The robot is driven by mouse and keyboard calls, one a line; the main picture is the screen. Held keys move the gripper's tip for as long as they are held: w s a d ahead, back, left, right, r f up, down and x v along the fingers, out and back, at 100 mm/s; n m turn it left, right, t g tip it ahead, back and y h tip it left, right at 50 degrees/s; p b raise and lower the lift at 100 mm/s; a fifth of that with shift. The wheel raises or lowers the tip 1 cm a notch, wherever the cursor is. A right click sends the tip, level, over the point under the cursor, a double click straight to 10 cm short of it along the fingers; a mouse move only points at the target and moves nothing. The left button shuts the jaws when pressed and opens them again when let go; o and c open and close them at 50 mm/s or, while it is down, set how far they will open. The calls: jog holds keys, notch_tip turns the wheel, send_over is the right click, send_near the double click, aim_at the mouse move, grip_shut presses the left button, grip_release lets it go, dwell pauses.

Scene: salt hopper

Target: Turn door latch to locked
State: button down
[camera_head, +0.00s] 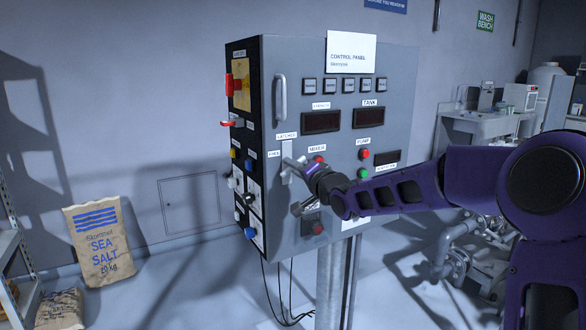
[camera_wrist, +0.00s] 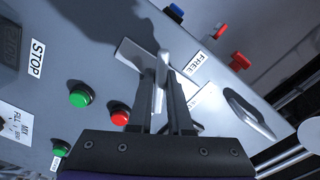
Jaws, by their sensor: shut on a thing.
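The door latch (camera_head: 288,158) is on the front of the grey control cabinet, a light metal plate with a small lever. In the wrist view its lever (camera_wrist: 163,62) stands between my fingers, and its plate (camera_wrist: 133,52) extends to the left. My gripper (camera_head: 297,167) is shut on the lever; its fingers also show in the wrist view (camera_wrist: 165,100). A "FREE" label (camera_wrist: 196,64) is beside the latch. A second label (camera_wrist: 207,97) is partly hidden by a finger; in the head view "LATCHED" (camera_head: 287,136) reads above the plate. The lever's exact angle is hard to tell.
The cabinet door's pull handle (camera_head: 281,98) is above the latch. Red (camera_wrist: 120,117) and green (camera_wrist: 79,96) buttons are close to my fingers. The cabinet side (camera_head: 245,170) carries switches and knobs. A salt sack (camera_head: 98,245) leans on the wall at left.

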jog(key=n+b, duration=0.1)
jog(key=n, duration=0.5)
jog(key=shift+n+b, duration=0.3)
jog(key=shift+b, duration=0.05)
jog(key=n+b, duration=0.1)
jog(key=n, duration=0.4)
jog(key=shift+n, duration=0.3)
jog(key=c, duration=0.8)
grip_release()
jog(key=shift+c, duration=0.2)
jog(key=shift+s, duration=0.1)
jog(key=p+v, duration=0.2)
jog(key=v, duration=1.5)
jog(key=shift+d, duration=0.2)
